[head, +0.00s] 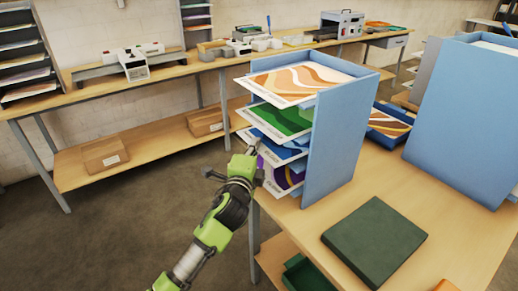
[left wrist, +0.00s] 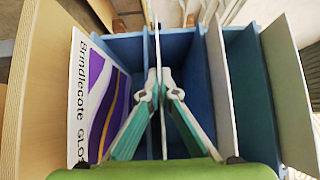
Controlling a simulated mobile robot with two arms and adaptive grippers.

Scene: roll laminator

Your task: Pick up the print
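A blue rack (head: 338,130) on the near table holds several prints on stacked tiers. From the top these are a brown-and-orange print (head: 300,78), a green print (head: 280,118), a blue print (head: 270,146) and a purple print (head: 280,178). My left gripper (head: 247,160) is at the rack's open front, by the blue print's front corner. In the left wrist view its fingers (left wrist: 157,85) converge on a thin edge-on sheet, apparently the blue print. My right gripper is not in view.
A dark green flat block (head: 375,240) lies on the near table (head: 440,240), right of the rack. A second blue rack (head: 465,120) stands further right. A back bench (head: 150,82) carries machines, with a cardboard box (head: 104,154) on its lower shelf.

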